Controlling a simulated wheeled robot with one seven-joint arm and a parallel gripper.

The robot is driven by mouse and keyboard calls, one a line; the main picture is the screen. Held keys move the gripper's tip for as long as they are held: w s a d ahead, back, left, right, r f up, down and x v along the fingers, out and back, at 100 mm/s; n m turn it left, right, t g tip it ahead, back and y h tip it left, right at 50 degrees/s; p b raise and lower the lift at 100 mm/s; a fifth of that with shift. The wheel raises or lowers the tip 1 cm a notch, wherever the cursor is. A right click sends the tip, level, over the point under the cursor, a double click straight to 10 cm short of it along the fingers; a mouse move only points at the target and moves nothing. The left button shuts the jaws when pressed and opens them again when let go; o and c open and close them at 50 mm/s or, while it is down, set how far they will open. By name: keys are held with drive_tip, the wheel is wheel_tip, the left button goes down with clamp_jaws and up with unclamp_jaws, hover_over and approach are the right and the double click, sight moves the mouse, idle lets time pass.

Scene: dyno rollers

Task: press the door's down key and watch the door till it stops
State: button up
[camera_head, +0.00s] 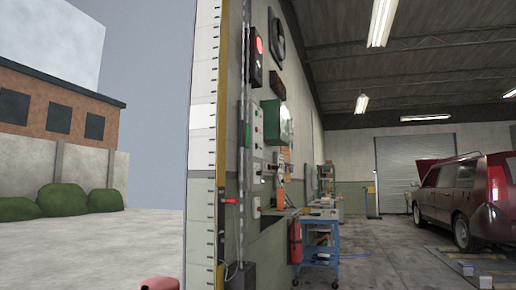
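The doorway on the left stands open onto an outside yard; its edge is a striped post (203,150) with a ruler-like scale, and no door leaf shows in it. On the wall just right of the post is a narrow pale control box (258,131) with small buttons. Below it hangs another small pale box (257,173) with coloured buttons, and lower a box with a red switch (257,207). I cannot tell which button is the down key. A roller door (405,165) at the far back wall is shut.
A signal box with a lit red lamp (258,46) is high on the wall, above a green cabinet (278,122). A blue cart (318,250) and red extinguisher (296,241) stand along the wall. A dark red car (468,195) is at right. The floor between is clear.

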clamp_jaws()
idle(1.6)
